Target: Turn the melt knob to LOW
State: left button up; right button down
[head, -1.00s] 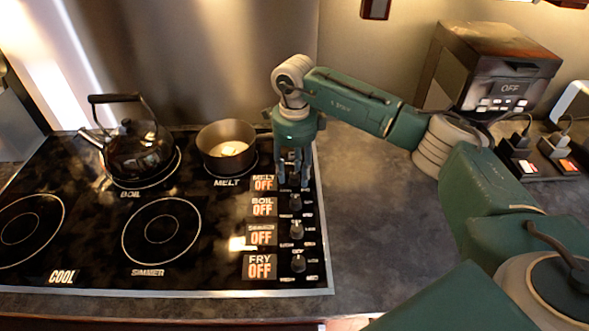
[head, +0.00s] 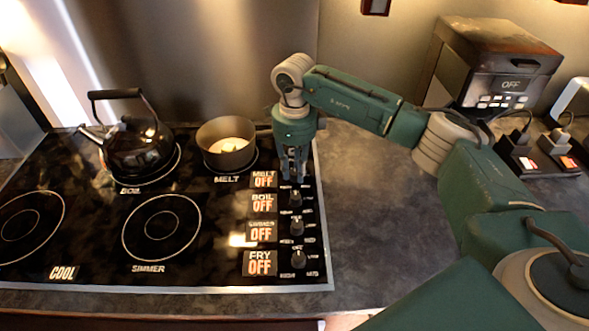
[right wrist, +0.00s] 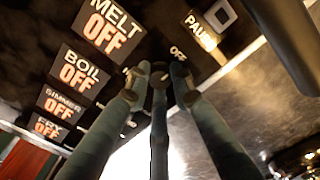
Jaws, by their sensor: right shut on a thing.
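My right gripper (head: 293,177) points down at the top of the knob column, beside the melt display (head: 264,179), which reads MELT OFF. Its fingers are shut on the melt knob, which they hide almost fully. In the right wrist view the fingertips (right wrist: 160,78) are drawn together just below a small OFF label (right wrist: 178,53). The melt display (right wrist: 107,27) also reads OFF there. My left gripper is not in view.
The boil knob (head: 296,199), simmer knob (head: 297,226) and fry knob (head: 298,259) are in a column below my gripper. A saucepan (head: 227,149) with pale contents stands on the melt burner. A black kettle (head: 138,148) stands left of it. The counter (head: 370,215) to the right is clear.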

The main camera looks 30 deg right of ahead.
jog(key=m+b, duration=0.1)
jog(key=m, duration=0.5)
jog(key=shift+m+b, duration=0.3)
jog(key=shift+b, duration=0.05)
jog(key=m, duration=0.3)
jog(key=shift+m, duration=0.3)
jog(key=shift+r+m+b, duration=0.1)
jog(key=shift+m+b, duration=0.25)
jog(key=shift+m, duration=1.05)
jog(key=c, duration=1.5)
grip_release()
jog(key=shift+r, duration=0.1)
